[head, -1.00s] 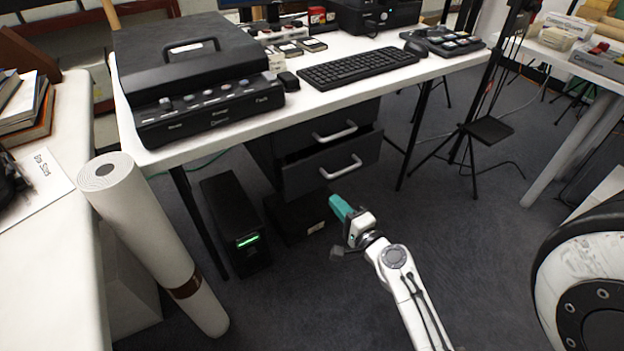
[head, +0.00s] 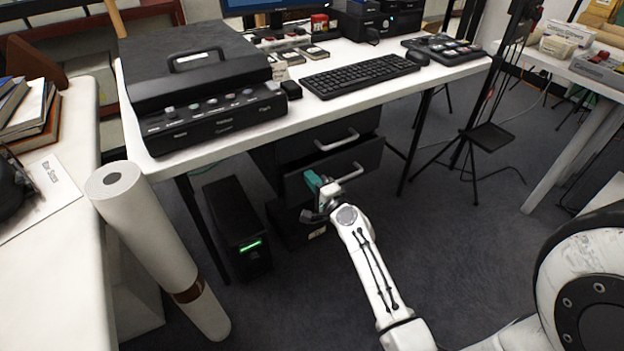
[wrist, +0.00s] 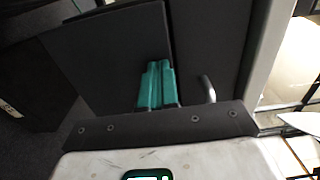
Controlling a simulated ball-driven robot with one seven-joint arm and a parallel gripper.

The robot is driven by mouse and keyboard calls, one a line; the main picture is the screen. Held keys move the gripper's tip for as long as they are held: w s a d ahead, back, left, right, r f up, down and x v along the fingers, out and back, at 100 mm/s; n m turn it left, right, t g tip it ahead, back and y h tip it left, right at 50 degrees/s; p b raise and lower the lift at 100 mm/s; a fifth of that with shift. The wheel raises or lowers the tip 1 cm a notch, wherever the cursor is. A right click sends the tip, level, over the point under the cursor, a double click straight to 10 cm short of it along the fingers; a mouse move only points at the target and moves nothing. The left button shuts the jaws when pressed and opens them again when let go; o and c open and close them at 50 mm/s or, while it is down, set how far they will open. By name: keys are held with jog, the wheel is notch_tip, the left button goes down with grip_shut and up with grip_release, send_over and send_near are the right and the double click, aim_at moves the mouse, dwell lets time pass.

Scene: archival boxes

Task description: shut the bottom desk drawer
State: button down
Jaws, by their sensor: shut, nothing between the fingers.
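The dark desk drawer unit stands under the white desk. Its bottom drawer (head: 365,160) stands out from the unit, with a dark gap above its front. Its silver handle (head: 349,174) is partly hidden behind my gripper. My gripper (head: 313,181) has teal fingers, shut and empty, at the left part of that drawer's front. In the wrist view the fingers (wrist: 157,86) lie together and point at the dark panels, with a silver handle (wrist: 208,88) just right of them. I cannot tell whether the fingertips touch the front.
A black computer tower (head: 238,225) with a green light stands left of the drawers, and a dark box (head: 290,228) sits low beneath them. A white roll (head: 150,235) leans further left. A black tripod stand (head: 487,135) is at the right. Carpet in front is free.

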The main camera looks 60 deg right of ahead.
aim_at(303, 170)
jog(key=x, duration=0.4)
jog(key=shift+w+d, duration=0.15)
jog(key=shift+w, duration=0.1)
jog(key=shift+w+r, duration=0.15)
jog(key=shift+r, duration=0.05)
jog(key=shift+f+b, duration=0.1)
jog(key=shift+b, duration=0.2)
